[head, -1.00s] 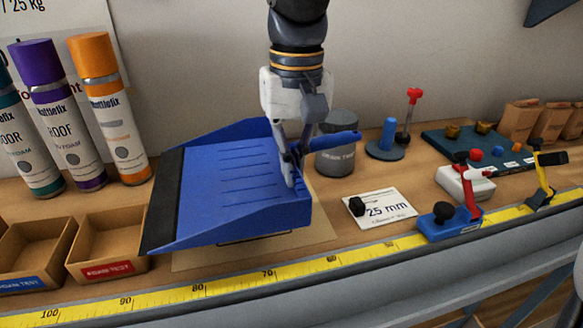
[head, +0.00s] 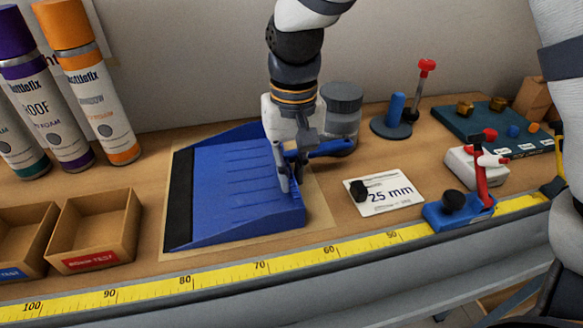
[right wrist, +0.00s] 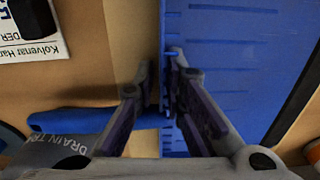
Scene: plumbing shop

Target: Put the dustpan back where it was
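The blue dustpan (head: 235,190) with a black front lip (head: 180,200) lies level over a tan rectangular sheet (head: 318,212) on the bench, and it looks to be resting there. Its lip faces left and its blue handle (head: 333,147) points right. My right gripper (head: 284,180) comes down from above at the pan's rear end. In the right wrist view its fingers (right wrist: 166,95) are closed on the pan's rear wall, one on each side. The dustpan also shows in the right wrist view (right wrist: 230,60). My left gripper is not in view.
Two open boxes (head: 135,225) stand just left of the sheet, with several spray cans (head: 100,110) behind. A grey drain tin (head: 343,105) stands close behind the handle. A "25 mm" card (head: 400,205) lies to the right. A yellow tape (head: 215,278) runs along the front edge.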

